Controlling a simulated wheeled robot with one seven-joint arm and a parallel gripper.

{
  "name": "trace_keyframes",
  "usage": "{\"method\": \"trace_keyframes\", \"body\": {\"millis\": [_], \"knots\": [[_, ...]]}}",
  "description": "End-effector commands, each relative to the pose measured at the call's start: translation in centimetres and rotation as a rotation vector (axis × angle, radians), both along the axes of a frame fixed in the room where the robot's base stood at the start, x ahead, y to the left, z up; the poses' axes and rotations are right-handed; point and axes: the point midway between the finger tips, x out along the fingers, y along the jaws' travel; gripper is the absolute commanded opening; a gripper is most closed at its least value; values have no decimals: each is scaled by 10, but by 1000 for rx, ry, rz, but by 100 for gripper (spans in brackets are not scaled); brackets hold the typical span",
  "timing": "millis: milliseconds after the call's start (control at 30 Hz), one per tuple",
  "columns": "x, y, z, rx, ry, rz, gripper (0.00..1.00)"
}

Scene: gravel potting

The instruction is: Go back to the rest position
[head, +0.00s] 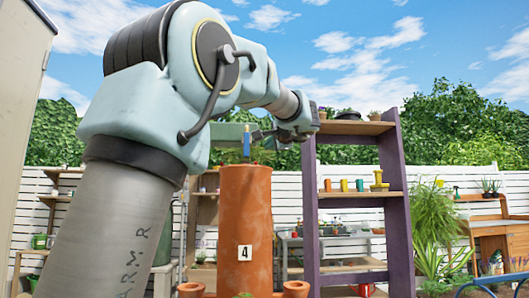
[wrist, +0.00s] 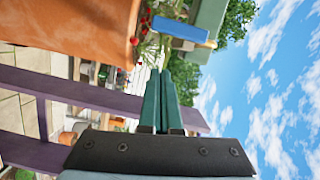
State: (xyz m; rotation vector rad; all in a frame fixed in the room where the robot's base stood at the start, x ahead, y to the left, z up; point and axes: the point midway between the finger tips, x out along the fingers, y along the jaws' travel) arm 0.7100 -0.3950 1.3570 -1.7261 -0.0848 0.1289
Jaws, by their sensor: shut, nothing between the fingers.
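My gripper (wrist: 160,74) shows its two green fingers side by side and touching in the wrist view, with nothing between them. In the head view my arm reaches over to the upper middle, and the gripper end is small there. A tall terracotta column (head: 245,215) with a "4" label (head: 245,253) stands below and left of the arm's end. An orange terracotta surface also fills the upper left of the wrist view (wrist: 75,30). A blue piece (head: 246,140) shows above the column's top; a blue block (wrist: 180,28) shows beyond the fingertips in the wrist view.
A purple-sided shelf (head: 398,205) with small colored pots stands right of the column. Small terracotta pots (head: 296,289) sit at the column's foot. A wooden bench (head: 490,225) and potted plants are at the right. Open sky lies above the arm.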

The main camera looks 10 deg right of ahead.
Motion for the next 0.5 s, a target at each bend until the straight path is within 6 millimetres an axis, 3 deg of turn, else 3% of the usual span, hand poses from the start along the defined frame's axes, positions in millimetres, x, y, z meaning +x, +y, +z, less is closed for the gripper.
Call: {"method": "trace_keyframes", "body": {"millis": [200, 500], "knots": [[-41, -9, -3, 0, 0, -8, 0], [-60, -11, -2, 3, 0, -6, 0]]}}
